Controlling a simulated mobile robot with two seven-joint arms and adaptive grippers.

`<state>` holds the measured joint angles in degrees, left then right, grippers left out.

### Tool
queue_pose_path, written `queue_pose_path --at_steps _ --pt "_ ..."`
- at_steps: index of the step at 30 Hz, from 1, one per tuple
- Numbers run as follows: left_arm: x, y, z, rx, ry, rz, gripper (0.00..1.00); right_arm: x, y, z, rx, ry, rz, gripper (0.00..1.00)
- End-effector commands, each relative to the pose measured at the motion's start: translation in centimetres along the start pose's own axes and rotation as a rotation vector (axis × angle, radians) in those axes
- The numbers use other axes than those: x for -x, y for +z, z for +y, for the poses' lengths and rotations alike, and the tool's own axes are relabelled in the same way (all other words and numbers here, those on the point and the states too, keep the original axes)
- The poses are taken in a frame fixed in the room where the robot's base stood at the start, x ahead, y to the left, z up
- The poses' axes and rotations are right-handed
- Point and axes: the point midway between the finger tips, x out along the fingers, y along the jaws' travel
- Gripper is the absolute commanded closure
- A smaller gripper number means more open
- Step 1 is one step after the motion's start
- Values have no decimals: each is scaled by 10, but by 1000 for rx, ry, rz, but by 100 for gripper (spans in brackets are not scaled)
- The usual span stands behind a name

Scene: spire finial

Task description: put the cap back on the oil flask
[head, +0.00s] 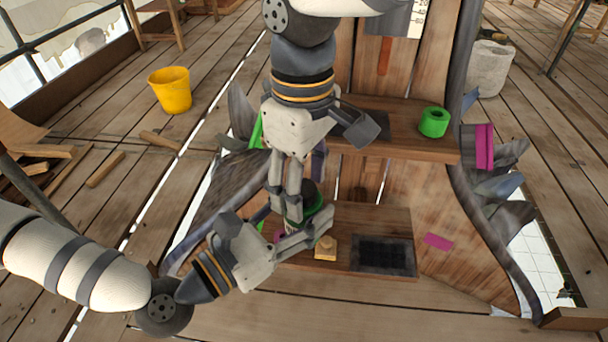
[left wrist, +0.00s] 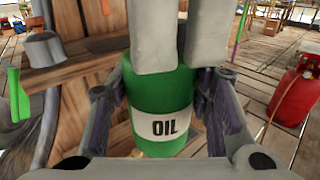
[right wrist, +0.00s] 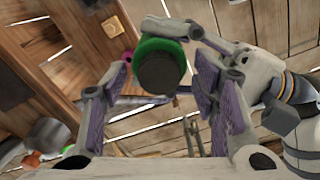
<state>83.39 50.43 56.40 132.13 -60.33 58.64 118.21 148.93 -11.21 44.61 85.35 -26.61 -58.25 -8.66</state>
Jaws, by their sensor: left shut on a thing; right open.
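The oil flask (left wrist: 160,110) is a green cylinder with a white OIL label, upright in the left wrist view. My left gripper (head: 284,224) is shut on it, with a purple pad on each side. In the head view the flask (head: 305,209) is partly hidden behind the fingers. A dark round cap (right wrist: 160,76) shows at the flask's top in the right wrist view; I cannot tell how firmly it sits. My right gripper (head: 285,202) points down from above and is open, its pads apart on either side of the cap. Its fingers hide the cap in the left wrist view.
A small wooden block (head: 325,248) and a black tray (head: 383,255) are on the lower shelf, close right of the flask. A green roll (head: 433,122) stands on the upper shelf. A yellow bucket (head: 170,90) is on the planks at left. A red cylinder (left wrist: 295,95) stands behind.

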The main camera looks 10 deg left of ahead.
Motion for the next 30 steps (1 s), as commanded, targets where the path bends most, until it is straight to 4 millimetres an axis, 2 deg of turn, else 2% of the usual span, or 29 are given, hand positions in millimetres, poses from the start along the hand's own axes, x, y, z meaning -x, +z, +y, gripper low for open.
queue_pose_path --at_steps 5,12,16,21,30 --pt "0 1 0 0 0 -1 100 25 -1 1 -1 4 4 46" --pt "0 1 0 0 0 -1 100 82 -1 1 -2 4 4 46" --pt "0 0 0 0 0 -1 100 105 -1 0 -1 2 3 46" --pt "0 0 0 0 0 -1 100 118 0 0 0 1 1 46" --pt "0 0 0 0 0 -1 100 120 0 0 0 0 0 46"
